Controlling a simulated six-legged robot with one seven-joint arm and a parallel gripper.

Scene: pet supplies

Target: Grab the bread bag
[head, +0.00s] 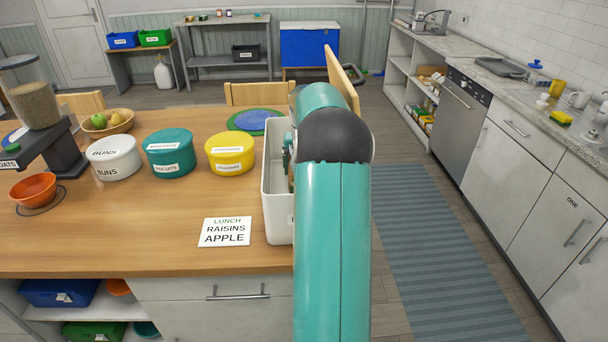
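I see no bread bag that I can make out in the head view. My teal arm with its dark joint fills the middle right and hides part of the table's right end. My gripper is hidden behind the arm or out of sight. A white bin (277,228) stands at the table's right end, partly covered by my arm. Something teal and brown shows inside it, too little to identify.
On the wooden table (130,235) stand a white BUNS tub (115,158), a teal tub (170,153), a yellow tub (230,154), a fruit bowl (106,124), an orange bowl (35,188) and a dispenser (32,95). A LUNCH card (226,232) lies in front. A striped rug (440,265) covers the right aisle.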

